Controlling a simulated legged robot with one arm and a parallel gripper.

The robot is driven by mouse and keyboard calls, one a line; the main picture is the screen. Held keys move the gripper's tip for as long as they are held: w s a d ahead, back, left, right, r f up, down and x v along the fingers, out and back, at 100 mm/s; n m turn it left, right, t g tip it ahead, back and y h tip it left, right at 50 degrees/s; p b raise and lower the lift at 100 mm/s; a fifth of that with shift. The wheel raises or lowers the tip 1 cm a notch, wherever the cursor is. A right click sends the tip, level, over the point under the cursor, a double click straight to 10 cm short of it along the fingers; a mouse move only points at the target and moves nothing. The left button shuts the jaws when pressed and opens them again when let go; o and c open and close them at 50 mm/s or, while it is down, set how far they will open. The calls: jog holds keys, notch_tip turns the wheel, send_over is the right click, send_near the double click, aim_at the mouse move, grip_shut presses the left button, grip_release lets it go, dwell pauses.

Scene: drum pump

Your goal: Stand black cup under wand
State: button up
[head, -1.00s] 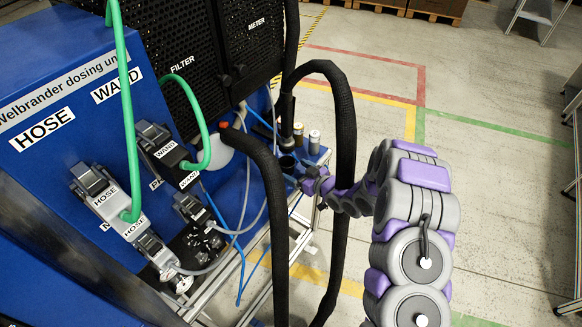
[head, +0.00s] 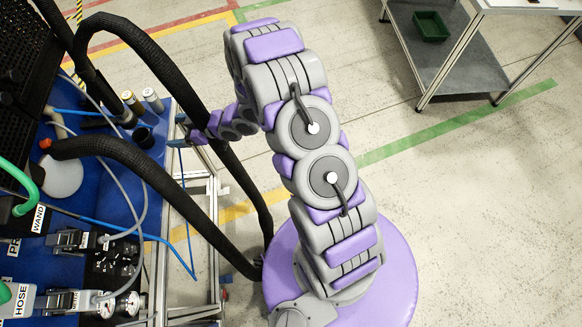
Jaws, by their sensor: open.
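A small black cup (head: 144,137) stands on the blue top of the dosing unit, near its right edge, with its dark opening facing up. My gripper (head: 180,130) is open and empty, just right of the cup, and looks apart from it. Its fingers are small and partly hidden by my arm. The label WAND (head: 38,218) shows on a connector at the left edge. A thick black hose (head: 98,148) runs left of the cup to an orange-red part (head: 45,143) beside a white round piece. I cannot tell which part is the wand's outlet.
Small cylindrical containers (head: 152,99) stand just behind the cup. Black hoses (head: 150,50) arch close to my arm. Gauges (head: 131,303) and valves sit at lower left. A metal table with a green bin (head: 431,27) stands at upper right; the floor between is clear.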

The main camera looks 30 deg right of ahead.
jog(key=w+d+r+m+h, duration=0.1)
jog(key=w+d+r+h, duration=0.1)
jog(key=d+r+h, duration=0.35)
jog(key=s+d+r+m+g+h, duration=0.1)
jog(key=s+d+r+m+h, duration=0.15)
jog(key=s+d+r, duration=0.35)
jog(key=s+d+r+m+g+h, duration=0.1)
jog(key=s+d+r+m+h, duration=0.15)
jog(key=d, duration=0.65)
jog(key=s+r+m+g, duration=0.2)
jog(key=s+r+g, duration=0.2)
jog(key=s, duration=1.3)
jog(key=s+a+r+m+g, duration=0.1)
jog(key=s+r+m+g, duration=0.2)
jog(key=s, duration=1.5)
notch_tip(320, 180, up, 4)
jog(key=shift+a+f+g+h, duration=0.1)
jog(key=shift+a+g+h, duration=0.1)
jog(key=shift+g+h, duration=0.25)
